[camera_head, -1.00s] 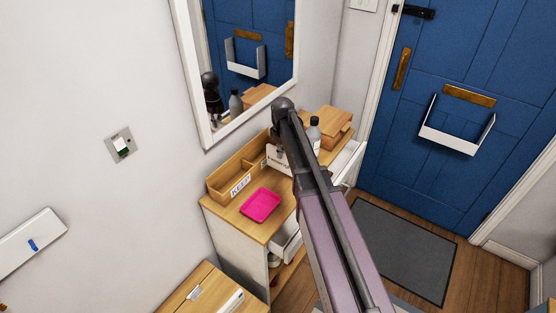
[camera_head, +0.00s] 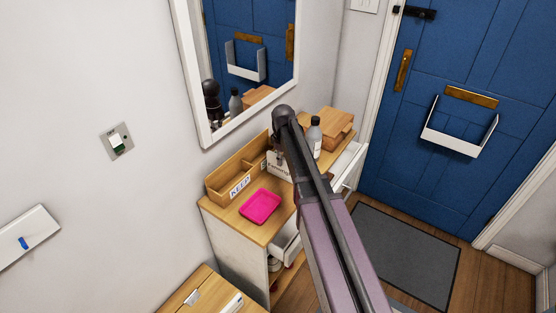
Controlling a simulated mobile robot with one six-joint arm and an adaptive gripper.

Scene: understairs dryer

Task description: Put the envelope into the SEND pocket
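A wooden organizer (camera_head: 219,184) stands on the cabinet against the wall, with a KEEP label (camera_head: 240,187) on its front left. A white card-like piece with dark print (camera_head: 278,167) shows at the organizer's right end, partly behind my arm. I cannot tell whether it is the envelope, or whether it is held or resting there. No SEND label is readable; that part of the organizer is covered by my arm. My arm reaches over the cabinet, its dark rounded end above the organizer's right end. My gripper's fingers are hidden behind the arm.
A pink tray (camera_head: 260,206) lies on the cabinet top. A grey bottle (camera_head: 314,136) and wooden box (camera_head: 330,127) stand right of my arm. Drawers stand open below. A mirror (camera_head: 240,70) hangs above. A blue door (camera_head: 400,140) with white holder (camera_head: 450,143) stands right.

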